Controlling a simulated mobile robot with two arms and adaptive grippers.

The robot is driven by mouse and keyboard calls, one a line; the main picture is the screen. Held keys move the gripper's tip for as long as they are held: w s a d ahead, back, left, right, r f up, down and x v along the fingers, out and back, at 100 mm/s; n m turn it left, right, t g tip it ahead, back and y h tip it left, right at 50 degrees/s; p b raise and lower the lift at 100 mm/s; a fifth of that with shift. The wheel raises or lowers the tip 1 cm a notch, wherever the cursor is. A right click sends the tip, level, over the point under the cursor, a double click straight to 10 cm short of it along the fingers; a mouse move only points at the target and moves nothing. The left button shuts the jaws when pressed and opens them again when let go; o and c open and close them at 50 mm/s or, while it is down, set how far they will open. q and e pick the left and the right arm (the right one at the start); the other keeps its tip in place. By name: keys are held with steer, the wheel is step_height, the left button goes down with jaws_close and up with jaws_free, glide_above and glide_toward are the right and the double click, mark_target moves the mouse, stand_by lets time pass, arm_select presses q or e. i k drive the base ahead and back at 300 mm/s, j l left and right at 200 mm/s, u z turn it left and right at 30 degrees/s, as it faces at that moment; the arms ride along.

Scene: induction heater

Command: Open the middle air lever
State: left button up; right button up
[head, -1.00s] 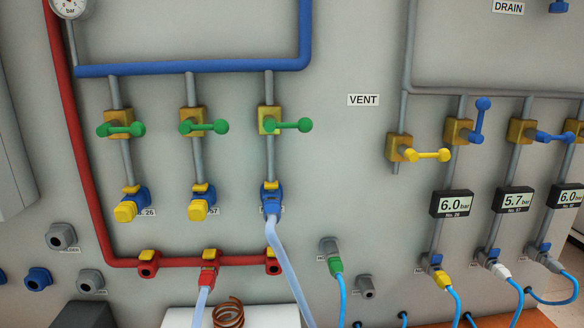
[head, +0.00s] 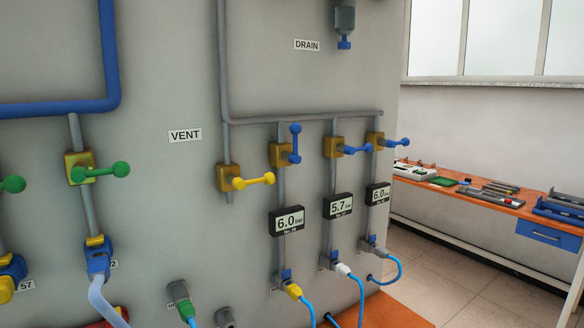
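Three blue-handled air levers sit on brass valve bodies on the grey panel, each on its own pipe. The middle blue lever (head: 355,150) points sideways to the right, across its pipe, from its valve body (head: 332,147). The left blue lever (head: 295,144) stands upright, along its pipe. The right blue lever (head: 394,142) points sideways to the right. Neither of my grippers is in view.
A yellow lever (head: 252,181) points right beside the VENT label (head: 185,135). Green levers (head: 100,171) are at the left. Blue hoses (head: 310,309) hang below the displays. An orange-topped bench (head: 470,195) stands at the right, with open floor (head: 440,264) before it.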

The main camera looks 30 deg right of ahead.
mark_target(367, 148)
steer(key=z, duration=1.2)
